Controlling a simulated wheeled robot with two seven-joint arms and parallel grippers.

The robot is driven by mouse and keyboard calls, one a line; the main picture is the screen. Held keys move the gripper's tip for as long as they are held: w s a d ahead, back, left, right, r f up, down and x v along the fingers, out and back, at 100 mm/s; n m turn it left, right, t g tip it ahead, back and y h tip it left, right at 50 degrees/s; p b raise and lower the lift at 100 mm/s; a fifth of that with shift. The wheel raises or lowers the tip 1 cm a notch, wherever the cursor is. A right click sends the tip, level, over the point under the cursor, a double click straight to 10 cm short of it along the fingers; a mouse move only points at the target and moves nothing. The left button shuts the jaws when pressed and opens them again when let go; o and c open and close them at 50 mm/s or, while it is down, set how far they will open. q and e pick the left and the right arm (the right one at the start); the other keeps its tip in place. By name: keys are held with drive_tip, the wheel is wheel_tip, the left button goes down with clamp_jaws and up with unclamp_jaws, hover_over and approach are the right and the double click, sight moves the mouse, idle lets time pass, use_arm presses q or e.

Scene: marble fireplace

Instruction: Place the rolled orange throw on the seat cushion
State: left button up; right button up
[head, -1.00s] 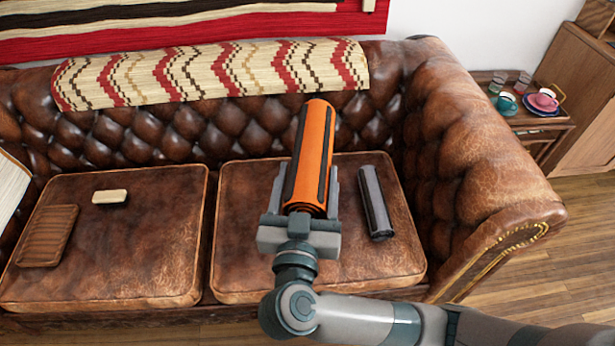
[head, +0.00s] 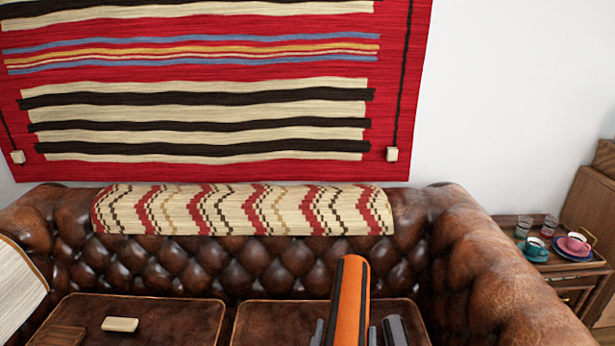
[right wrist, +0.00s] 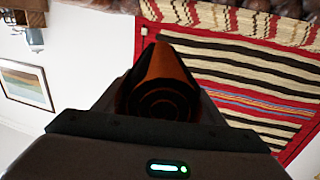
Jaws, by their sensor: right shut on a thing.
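The rolled orange throw (head: 350,300) with dark bands stands out at the bottom of the head view, in front of the right seat cushion (head: 277,322). My right gripper (head: 345,334) is shut on the throw; only its fingertips show at the lower edge. In the right wrist view the throw (right wrist: 160,82) shows end-on, its spiral facing the camera, between the fingers. Whether it touches the cushion cannot be told. My left gripper is not in view.
A grey roll (head: 395,330) lies on the right cushion beside the throw. A cream block (head: 120,324) and brown slatted piece (head: 56,337) lie on the left cushion. A patterned blanket (head: 240,209) covers the backrest. A side table with cups (head: 575,243) stands right of the sofa arm (head: 490,260).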

drive_tip(key=s+d+f+n+y, duration=0.2)
drive_tip(key=s+d+y, duration=0.1)
drive_tip(key=d, duration=1)
drive_tip(key=shift+s+d+f+t, duration=0.2)
drive_tip(key=shift+d+t, duration=0.1)
drive_tip(key=shift+d, duration=0.05)
